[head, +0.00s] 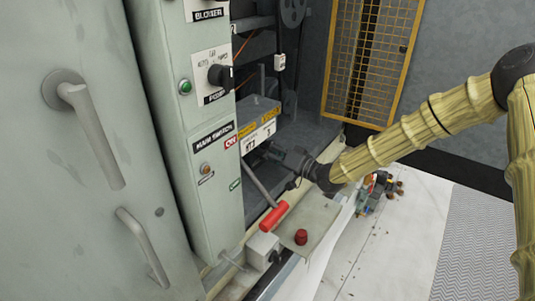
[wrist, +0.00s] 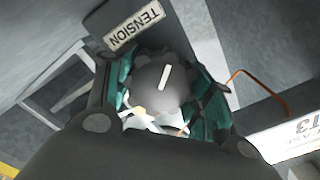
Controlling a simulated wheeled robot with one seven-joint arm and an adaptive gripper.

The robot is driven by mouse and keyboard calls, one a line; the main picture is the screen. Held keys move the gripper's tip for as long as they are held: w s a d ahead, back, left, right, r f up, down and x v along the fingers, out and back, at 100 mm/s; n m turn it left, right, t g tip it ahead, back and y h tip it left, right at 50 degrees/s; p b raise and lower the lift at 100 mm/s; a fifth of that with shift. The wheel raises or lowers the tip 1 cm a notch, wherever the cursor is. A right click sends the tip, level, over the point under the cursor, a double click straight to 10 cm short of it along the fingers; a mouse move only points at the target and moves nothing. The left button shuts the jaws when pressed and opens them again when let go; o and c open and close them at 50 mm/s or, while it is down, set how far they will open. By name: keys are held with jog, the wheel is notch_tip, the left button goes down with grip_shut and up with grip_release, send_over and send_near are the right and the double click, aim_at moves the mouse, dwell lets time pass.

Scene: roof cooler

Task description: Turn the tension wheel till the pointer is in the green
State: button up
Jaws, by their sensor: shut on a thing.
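The tension wheel (wrist: 160,78) is a dark grey knob with a white line on its face, in the wrist view, below a plate lettered TENSION (wrist: 135,27). My gripper (wrist: 158,100) has its teal-padded fingers on both sides of the wheel and is shut on it. In the head view my gripper (head: 290,160) reaches into the open cabinet beside a box with yellow labels. The wheel is hidden there by my gripper and the box. I cannot make out the pointer or a green zone in either view.
A red-handled lever (head: 273,216) and a red button (head: 301,237) are below my gripper. The green-grey switch panel (head: 190,120) stands to the left. A yellow mesh guard (head: 368,60) stands behind. Small clutter (head: 378,193) lies on the floor at right.

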jog(key=shift+w+m, duration=0.1)
jog(key=shift+m, duration=1.2)
jog(key=shift+r, duration=0.1)
jog(key=o, duration=1.1)
jog(key=shift+d, duration=0.1)
jog(key=shift+c, duration=0.2)
jog(key=v, duration=1.2)
